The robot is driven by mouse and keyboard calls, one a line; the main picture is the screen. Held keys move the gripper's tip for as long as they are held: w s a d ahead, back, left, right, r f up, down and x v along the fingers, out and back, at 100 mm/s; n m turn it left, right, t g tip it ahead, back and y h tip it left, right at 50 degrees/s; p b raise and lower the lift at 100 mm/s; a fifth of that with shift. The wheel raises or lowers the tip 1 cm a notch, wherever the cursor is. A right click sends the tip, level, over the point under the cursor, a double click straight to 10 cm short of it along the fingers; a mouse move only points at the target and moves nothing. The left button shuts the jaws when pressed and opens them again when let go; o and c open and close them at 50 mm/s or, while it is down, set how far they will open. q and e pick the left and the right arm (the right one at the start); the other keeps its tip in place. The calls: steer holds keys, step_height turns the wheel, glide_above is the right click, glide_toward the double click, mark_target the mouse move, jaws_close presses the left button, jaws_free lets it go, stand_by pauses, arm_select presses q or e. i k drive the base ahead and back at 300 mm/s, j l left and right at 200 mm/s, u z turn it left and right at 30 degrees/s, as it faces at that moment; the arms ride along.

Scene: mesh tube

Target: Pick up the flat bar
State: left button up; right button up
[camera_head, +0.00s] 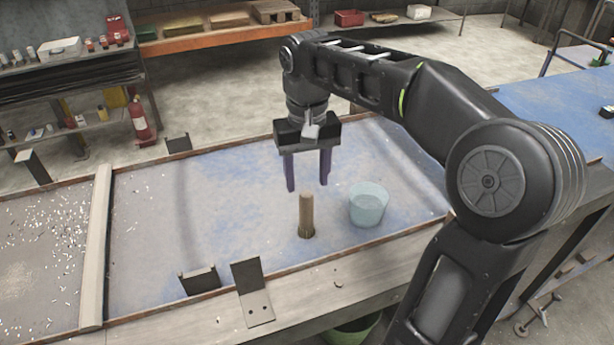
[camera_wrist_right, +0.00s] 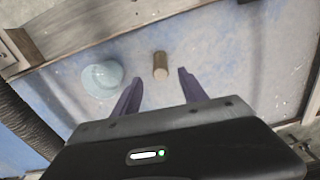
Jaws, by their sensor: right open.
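A short brown upright piece (camera_head: 306,214) stands on the blue worktop, with a round-looking body and a darker base. It also shows in the wrist view (camera_wrist_right: 160,66), beyond and between the fingertips. I cannot tell whether this is the flat bar; no other loose bar is clearly seen on the worktop. My right gripper (camera_head: 308,187) points down above the brown piece, its two purple fingers apart and empty. In the wrist view the open fingers (camera_wrist_right: 160,84) show on both sides of the gap. My left gripper is out of view.
A pale translucent cup (camera_head: 369,204) stands just right of the brown piece. A wooden strip (camera_head: 97,243) divides the worktop (camera_head: 220,235) at the left. Dark metal brackets (camera_head: 252,292) stand along the front edge. The worktop left of the brown piece is clear.

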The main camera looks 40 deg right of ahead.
mark_target(91, 307)
steer(key=k, duration=1)
